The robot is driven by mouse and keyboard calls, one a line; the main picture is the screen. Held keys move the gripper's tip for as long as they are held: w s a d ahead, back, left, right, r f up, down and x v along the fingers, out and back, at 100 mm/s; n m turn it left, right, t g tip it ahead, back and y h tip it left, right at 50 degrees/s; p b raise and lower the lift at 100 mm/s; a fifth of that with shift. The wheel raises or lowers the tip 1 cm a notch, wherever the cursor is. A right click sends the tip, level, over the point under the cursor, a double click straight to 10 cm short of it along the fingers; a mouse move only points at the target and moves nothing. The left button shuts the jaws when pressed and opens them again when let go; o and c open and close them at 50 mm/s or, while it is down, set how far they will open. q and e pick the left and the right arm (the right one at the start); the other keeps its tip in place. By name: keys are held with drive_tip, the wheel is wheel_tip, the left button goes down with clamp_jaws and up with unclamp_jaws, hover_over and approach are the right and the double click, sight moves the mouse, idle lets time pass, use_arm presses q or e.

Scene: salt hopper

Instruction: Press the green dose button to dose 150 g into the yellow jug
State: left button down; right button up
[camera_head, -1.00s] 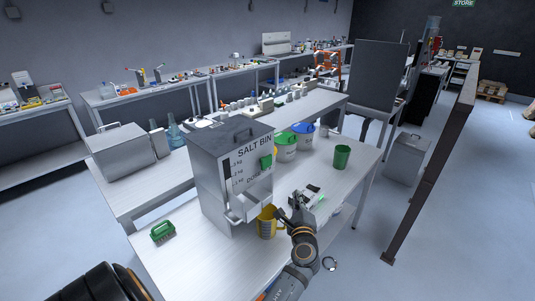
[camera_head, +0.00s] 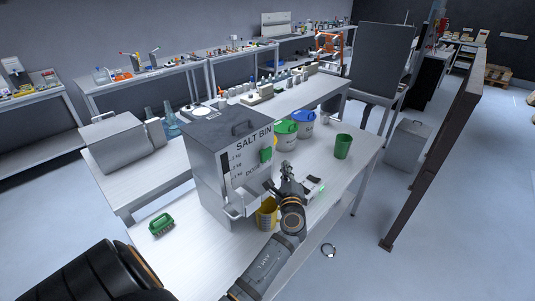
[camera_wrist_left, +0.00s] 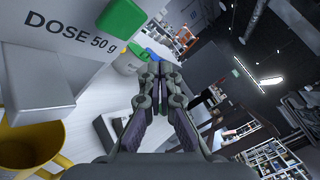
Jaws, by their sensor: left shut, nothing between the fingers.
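The grey salt bin (camera_head: 215,165) stands on the near table, with a chute at its lower front. The green dose button (camera_head: 265,155) is on its front face; it also shows in the left wrist view (camera_wrist_left: 121,18), near the label "DOSE 50 g". The yellow jug (camera_head: 266,213) stands below the chute; its rim shows in the left wrist view (camera_wrist_left: 62,150). My left gripper (camera_head: 287,170) is shut and empty, to the right of the button and slightly lower in the head view, apart from it. In the left wrist view its fingertips (camera_wrist_left: 158,72) are together. My right gripper is not in view.
A green cup (camera_head: 343,146) stands on the right of the table. Green-lidded (camera_head: 286,134) and blue-lidded (camera_head: 304,123) tubs stand behind my gripper. A device with a green light (camera_head: 318,188) lies beside my gripper.

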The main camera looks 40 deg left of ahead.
sight(269, 154)
use_arm(q)
drive_tip(key=a, duration=0.5)
drive_tip(key=shift+w+p, duration=0.2)
drive_tip(key=shift+p, duration=0.1)
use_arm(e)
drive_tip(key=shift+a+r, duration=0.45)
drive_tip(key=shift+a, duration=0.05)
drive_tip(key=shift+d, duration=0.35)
use_arm(q)
drive_tip(key=shift+a, duration=0.1)
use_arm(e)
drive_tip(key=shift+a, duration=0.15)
use_arm(q)
drive_tip(key=shift+a, duration=0.4)
drive_tip(key=shift+w+a+r, duration=0.1)
drive_tip(key=shift+a, duration=0.75)
idle(1.1)
drive_tip(key=shift+d, duration=1.25)
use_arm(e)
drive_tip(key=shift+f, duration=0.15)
